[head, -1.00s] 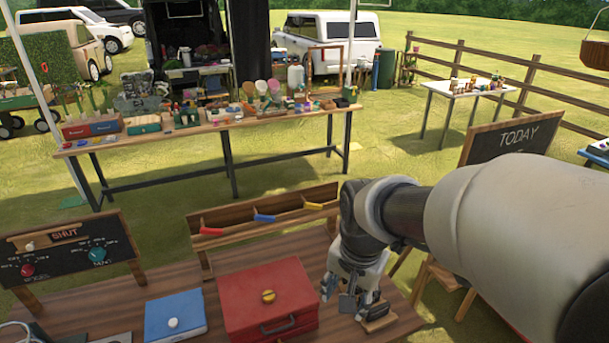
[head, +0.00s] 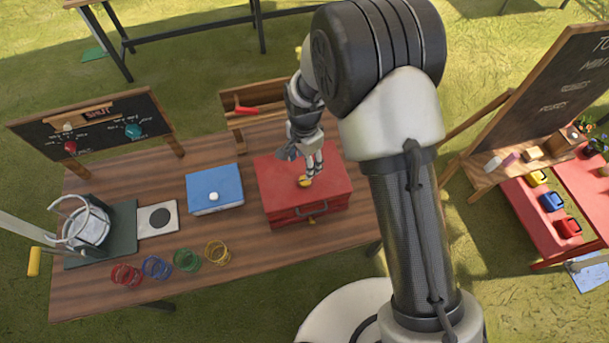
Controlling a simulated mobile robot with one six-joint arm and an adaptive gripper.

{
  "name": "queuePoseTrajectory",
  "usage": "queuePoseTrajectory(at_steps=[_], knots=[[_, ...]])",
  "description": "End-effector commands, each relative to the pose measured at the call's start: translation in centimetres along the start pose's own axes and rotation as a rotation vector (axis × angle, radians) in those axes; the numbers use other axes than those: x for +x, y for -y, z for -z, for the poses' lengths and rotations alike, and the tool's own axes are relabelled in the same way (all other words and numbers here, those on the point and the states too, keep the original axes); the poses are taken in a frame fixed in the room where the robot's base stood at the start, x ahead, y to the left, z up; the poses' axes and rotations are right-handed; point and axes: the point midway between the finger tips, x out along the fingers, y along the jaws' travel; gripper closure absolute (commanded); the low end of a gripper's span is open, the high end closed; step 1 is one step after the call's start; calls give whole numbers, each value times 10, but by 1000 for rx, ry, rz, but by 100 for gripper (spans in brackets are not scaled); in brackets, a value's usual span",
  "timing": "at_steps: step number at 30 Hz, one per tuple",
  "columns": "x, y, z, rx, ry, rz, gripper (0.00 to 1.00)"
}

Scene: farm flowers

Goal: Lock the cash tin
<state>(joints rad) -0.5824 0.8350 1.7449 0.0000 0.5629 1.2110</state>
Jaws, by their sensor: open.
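A red lidded tin (head: 275,196) with a dark front handle (head: 311,210) stands closed on the wooden table; I take it for the cash tin. A round yellow knob (head: 305,181) sits on its lid, and a small yellow part (head: 312,220) shows low on its front. My gripper (head: 307,168) points down over the lid, open, its fingers at or just behind the knob. I cannot tell whether they touch it. A smaller blue box (head: 214,188) with a white knob (head: 213,196) stands left of the red tin.
Coloured wire rings (head: 186,260) lie at the front of the table (head: 240,268). A dark stand with a wire frame (head: 92,230) is at the left. A chalkboard (head: 95,132) and a wooden rack (head: 250,110) stand along the back. The table in front of both boxes is largely clear.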

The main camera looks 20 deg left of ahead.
Motion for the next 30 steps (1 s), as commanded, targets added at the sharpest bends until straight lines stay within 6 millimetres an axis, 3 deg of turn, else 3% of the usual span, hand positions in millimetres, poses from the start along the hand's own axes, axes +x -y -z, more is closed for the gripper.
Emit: queuePoseTrajectory(at_steps=[6,13,19,27,30], knots=[[50,-1,0,0,1,-3,47],[87,0,0,0,0,0,47],[101,0,0,0,0,1,47],[103,0,0,0,-1,2,47],[102,0,0,0,-1,1,52]])
